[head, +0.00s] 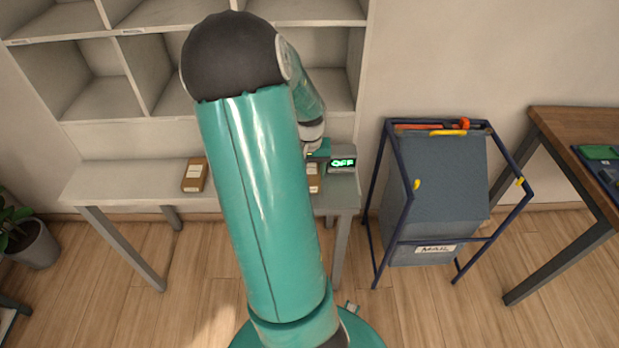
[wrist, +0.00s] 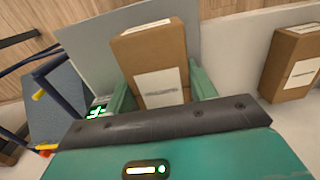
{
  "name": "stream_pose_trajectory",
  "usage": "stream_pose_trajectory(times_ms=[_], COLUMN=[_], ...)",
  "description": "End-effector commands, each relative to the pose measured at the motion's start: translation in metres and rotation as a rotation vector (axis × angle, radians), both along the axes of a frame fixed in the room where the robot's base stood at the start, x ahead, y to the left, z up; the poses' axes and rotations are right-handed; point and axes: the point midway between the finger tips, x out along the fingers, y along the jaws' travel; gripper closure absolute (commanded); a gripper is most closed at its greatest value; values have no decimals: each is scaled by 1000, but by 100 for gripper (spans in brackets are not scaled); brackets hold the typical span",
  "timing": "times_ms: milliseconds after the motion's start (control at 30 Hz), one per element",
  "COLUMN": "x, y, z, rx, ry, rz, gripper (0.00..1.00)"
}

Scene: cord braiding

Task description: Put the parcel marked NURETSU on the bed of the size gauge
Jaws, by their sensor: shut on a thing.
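My gripper (wrist: 160,92) is shut on a brown parcel (wrist: 150,50) with white labels, a finger on each side. In the head view this parcel (head: 314,178) shows partly beside my arm, at the right end of the bench. The print on its labels is too small to read, so I cannot tell whether it says NURETSU. A device with a lit green display, apparently the size gauge (head: 342,161), stands just right of it. The display also shows in the wrist view (wrist: 97,112). I cannot tell whether the parcel touches the gauge bed.
A second brown parcel (head: 195,174) stands on the pale bench (head: 130,176), left of my arm. White shelving (head: 95,98) rises behind. A blue-framed mail bin (head: 435,195) and a wooden table (head: 570,125) stand to the right. A potted plant (head: 30,240) is at far left.

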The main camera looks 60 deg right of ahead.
Motion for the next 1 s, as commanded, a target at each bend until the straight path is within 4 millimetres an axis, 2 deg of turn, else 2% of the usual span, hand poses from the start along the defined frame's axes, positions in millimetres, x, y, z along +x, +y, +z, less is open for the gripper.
stream_pose_trajectory(times_ms=[200, 600, 633, 700, 1000], x=[-2, -2, -1, -1, -1], y=[-2, -2, -2, -2, -2], z=[-30, -36, -36, -36, -35], rx=[2, 1, 1, 0, 0], ry=[2, 0, 0, 0, 0], rz=[-1, -1, 0, 0, 0], gripper=[67, 67, 38, 24, 22])
